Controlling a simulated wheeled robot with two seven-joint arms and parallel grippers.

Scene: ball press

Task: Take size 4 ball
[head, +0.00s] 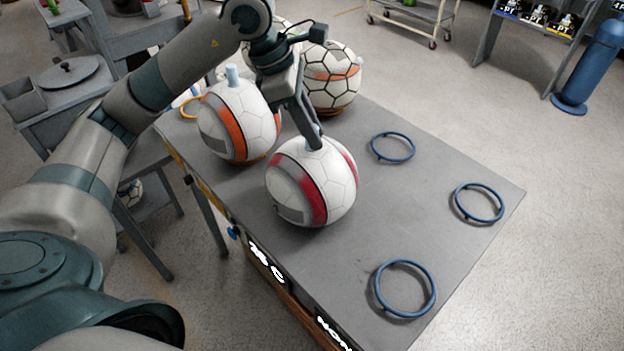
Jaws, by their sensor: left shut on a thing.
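A white ball with red-pink stripes (330,190) sits on the grey table (440,240) near its middle. My left gripper (315,140) reaches down from above and is shut at the top of this ball, where a small pale blue plug partly shows between the fingers. A white ball with orange stripes (240,122) stands to its left, with a pale blue plug on top. A white ball with black seams and an orange band (330,82) stands behind, and another ball is mostly hidden behind my arm. I cannot read a size on any ball. My right gripper is out of view.
Three empty blue rings, the back one (393,147), the right one (478,202) and the front one (405,288), stand on the table's right half. The surface between them is clear. A blue cylinder (592,65) and a cart (415,18) stand beyond on the floor.

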